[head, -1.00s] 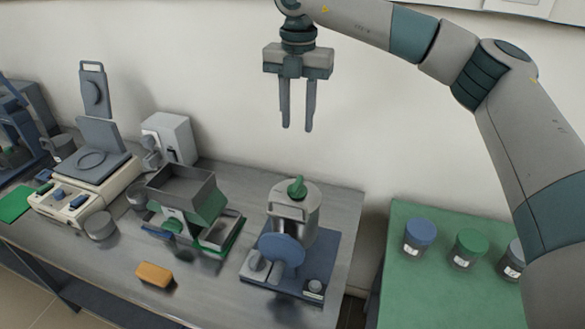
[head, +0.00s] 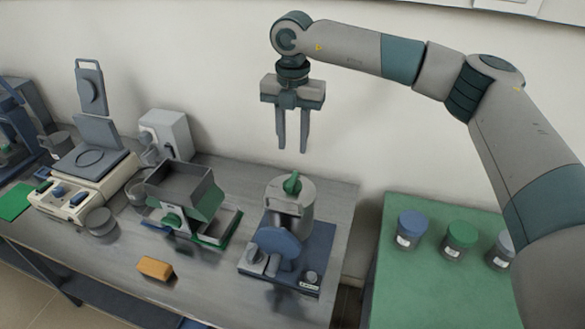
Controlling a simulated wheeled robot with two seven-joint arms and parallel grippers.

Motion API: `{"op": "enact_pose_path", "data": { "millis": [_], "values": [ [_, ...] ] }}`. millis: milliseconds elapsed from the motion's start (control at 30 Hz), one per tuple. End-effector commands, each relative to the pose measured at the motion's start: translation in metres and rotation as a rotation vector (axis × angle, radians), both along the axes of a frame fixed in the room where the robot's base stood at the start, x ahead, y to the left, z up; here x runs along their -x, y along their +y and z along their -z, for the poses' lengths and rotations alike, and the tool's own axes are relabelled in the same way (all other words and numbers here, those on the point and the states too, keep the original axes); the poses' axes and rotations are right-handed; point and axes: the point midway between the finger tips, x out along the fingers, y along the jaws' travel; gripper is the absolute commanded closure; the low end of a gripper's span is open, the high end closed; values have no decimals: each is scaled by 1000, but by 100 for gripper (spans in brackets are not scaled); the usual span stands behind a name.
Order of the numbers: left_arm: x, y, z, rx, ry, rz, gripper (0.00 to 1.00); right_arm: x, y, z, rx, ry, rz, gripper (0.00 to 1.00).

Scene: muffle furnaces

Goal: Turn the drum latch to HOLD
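The drum device (head: 290,205) is a grey cylinder on a blue base plate (head: 318,240) near the right end of the grey bench. A green latch knob (head: 292,183) stands on top of the drum. A blue disc (head: 277,247) is on its front. My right gripper (head: 292,148) points down above the drum latch, with a gap between its fingertips and the knob. Its two fingers are apart, with nothing between them. Any HOLD marking is too small to read. My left gripper is not in view.
Left of the drum stands a grey hopper (head: 180,183) with green parts. Further left is a cream balance-like device (head: 85,180) with raised lids. An orange block (head: 155,268) lies at the bench front. Lidded jars (head: 411,229) stand on a green table (head: 400,290) at the right.

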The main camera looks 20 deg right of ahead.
Motion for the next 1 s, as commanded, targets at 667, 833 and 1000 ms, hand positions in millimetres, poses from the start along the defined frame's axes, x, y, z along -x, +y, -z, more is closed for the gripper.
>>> {"op": "enact_pose_path", "data": {
  "millis": [667, 833, 1000],
  "values": [
    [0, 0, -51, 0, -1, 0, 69, 0, 0, 101, 1, 1, 1, 70],
    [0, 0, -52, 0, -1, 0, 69, 0, 0, 109, 1, 1, 0, 70],
    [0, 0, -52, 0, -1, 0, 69, 0, 0, 109, 1, 1, 0, 70]
  ]
}}
